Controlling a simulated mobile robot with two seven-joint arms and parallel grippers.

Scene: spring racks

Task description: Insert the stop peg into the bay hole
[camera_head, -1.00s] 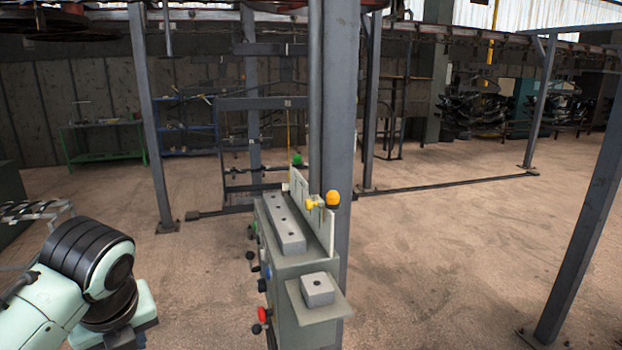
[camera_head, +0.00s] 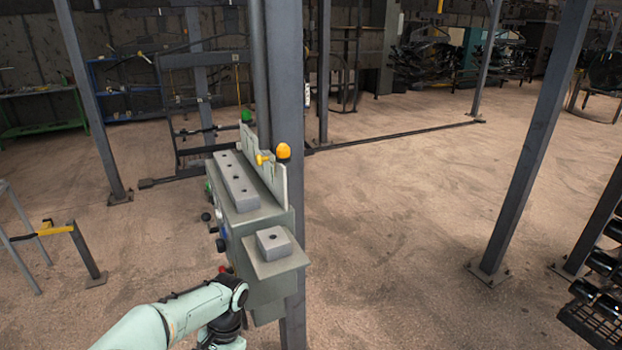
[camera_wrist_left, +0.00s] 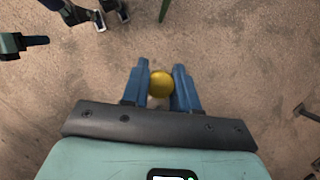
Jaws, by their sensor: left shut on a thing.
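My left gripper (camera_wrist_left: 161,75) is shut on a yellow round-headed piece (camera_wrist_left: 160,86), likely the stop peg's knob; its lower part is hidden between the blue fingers. In the head view my left arm reaches in from the bottom left, in front of the cabinet, and its fingers are out of sight. A long grey block (camera_head: 237,182) with several dark holes lies on top of the green-grey cabinet (camera_head: 262,217). A small grey block (camera_head: 273,244) with one hole sits on the cabinet's near shelf. I cannot tell which hole is the bay hole. My right gripper is not in view.
A pale upright plate (camera_head: 281,188) stands behind the long block, with a yellow knob (camera_head: 264,159) and an orange dome (camera_head: 284,151). A green dome (camera_head: 246,115) is at the far end. A steel post (camera_head: 284,80) rises behind the cabinet. Open floor lies to the right.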

